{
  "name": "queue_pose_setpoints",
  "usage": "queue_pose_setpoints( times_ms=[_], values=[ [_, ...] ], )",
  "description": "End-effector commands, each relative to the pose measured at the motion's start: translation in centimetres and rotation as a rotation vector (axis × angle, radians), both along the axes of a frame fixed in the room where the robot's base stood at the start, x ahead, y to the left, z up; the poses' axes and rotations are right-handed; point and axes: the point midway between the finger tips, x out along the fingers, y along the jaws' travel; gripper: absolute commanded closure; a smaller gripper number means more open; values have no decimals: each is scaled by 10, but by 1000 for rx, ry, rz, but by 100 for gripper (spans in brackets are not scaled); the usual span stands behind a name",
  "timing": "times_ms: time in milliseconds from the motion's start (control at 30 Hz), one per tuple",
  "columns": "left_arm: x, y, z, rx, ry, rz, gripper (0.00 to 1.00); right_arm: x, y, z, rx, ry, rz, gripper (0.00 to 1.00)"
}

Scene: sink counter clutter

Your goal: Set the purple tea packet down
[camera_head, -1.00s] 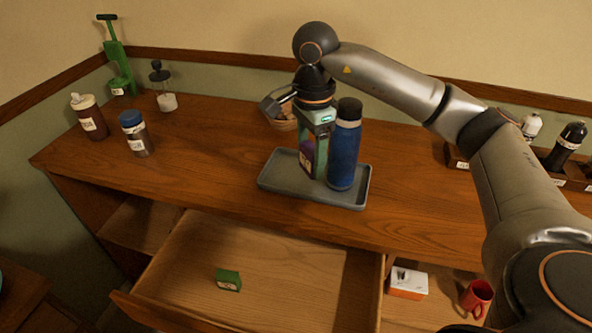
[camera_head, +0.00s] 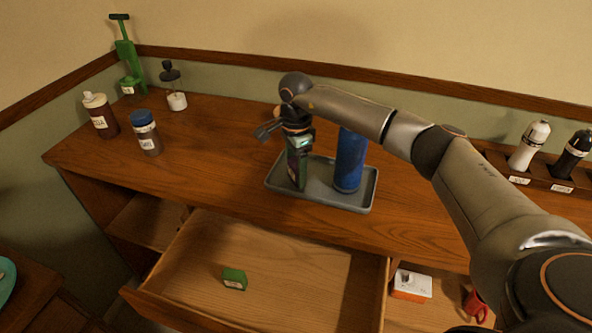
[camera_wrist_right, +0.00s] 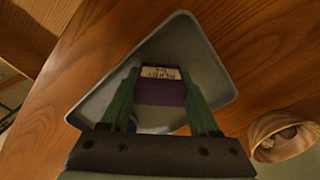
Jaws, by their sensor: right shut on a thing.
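The purple tea packet (camera_wrist_right: 162,92) with a pale label shows between the green fingers of my right gripper (camera_wrist_right: 160,84) in the right wrist view. The gripper is shut on it. In the head view my right gripper (camera_head: 298,160) points down over the left part of the grey tray (camera_head: 325,197), with the packet (camera_head: 294,171) low between its fingers. I cannot tell whether the packet touches the tray. The tray also shows beneath the packet in the wrist view (camera_wrist_right: 205,62). My left gripper is not in view.
A blue bottle (camera_head: 349,163) stands on the tray, right of the gripper. A bowl (camera_wrist_right: 284,136) is beside the tray. Labelled bottles (camera_head: 147,134) stand at the counter's left. Below, an open drawer (camera_head: 290,280) holds a green box (camera_head: 234,279).

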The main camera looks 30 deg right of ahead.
Motion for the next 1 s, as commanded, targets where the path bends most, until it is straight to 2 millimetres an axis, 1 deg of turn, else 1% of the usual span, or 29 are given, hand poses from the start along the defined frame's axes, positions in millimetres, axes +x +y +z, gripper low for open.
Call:
queue_pose_setpoints(
  times_ms=[67,300,400,433,600,700,900,1000],
  values=[
    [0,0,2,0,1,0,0,0,0,-6,2,-1,0,92],
    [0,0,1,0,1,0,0,0,0,-7,2,-2,0,92],
    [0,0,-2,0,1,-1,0,0,0,-10,1,-2,0,92],
    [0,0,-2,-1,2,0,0,0,0,-10,1,-2,0,37],
    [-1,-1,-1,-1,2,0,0,0,0,-9,1,-2,0,18],
    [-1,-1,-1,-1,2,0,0,0,0,-9,1,-2,0,8],
    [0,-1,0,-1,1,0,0,0,0,-9,1,-2,0,8],
    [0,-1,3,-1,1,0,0,0,0,-4,2,-3,0,8]
  ],
)
